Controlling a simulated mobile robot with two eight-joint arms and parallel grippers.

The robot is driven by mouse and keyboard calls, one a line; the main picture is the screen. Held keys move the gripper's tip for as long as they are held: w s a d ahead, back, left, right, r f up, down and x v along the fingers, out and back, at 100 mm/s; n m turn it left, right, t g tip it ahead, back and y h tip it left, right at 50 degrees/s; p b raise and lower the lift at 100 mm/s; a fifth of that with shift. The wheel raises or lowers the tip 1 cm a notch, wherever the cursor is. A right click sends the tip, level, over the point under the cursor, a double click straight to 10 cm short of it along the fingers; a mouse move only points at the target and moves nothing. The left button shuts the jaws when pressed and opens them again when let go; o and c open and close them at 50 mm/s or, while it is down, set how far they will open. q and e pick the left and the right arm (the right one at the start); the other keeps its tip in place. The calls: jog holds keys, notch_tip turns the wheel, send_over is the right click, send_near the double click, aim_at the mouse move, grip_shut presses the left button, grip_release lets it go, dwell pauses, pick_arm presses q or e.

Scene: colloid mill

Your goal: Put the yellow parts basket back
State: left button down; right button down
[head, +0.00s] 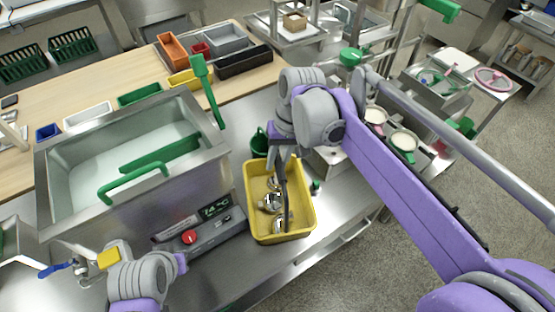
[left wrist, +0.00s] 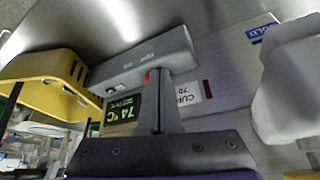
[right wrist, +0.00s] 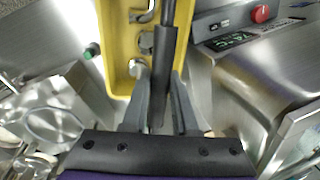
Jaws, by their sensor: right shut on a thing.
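The yellow parts basket (head: 308,208) stands on the steel bench, right of the control box. Shiny metal parts (head: 271,201) lie in it. A dark bar, apparently its handle, runs lengthwise over it in the right wrist view (right wrist: 166,50). My right gripper (head: 283,153) is over the basket's far half, its fingers (right wrist: 158,105) closed around this bar. The basket's slotted wall (left wrist: 40,65) shows at the left of the left wrist view. My left gripper (left wrist: 160,78) is shut and empty, with its fingers together in front of the control box.
The control box (head: 205,238) has a red knob and a green display. A large steel tank (head: 75,180) with green handles stands left of the basket. A dark green cup (head: 259,144) stands behind the basket. Coloured bins (head: 172,48) line the wooden table behind.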

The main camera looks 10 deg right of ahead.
jog(key=shift+f, duration=0.1)
jog(key=c, duration=0.7)
grip_release()
jog(key=r, duration=0.4)
jog(key=d+r, duration=0.1)
jog(key=r, duration=0.3)
jog(key=d+r+p, duration=0.1)
jog(key=r, duration=0.3)
jog(key=shift+d, duration=0.2)
jog(key=shift+o, duration=0.5)
jog(key=s+d+f+t+h, duration=0.1)
jog(key=s+d+f+t, duration=0.1)
jog(key=s+f, duration=0.5)
jog(key=s+d+f+t+h, duration=0.1)
jog(key=s+d+f+t, duration=0.2)
jog(key=s+f, duration=0.5)
notch_tip(320, 180, down, 5)
jog(key=shift+s+d+f+t, duration=0.15)
jog(key=shift+d+t, duration=0.15)
jog(key=shift+d, duration=0.6)
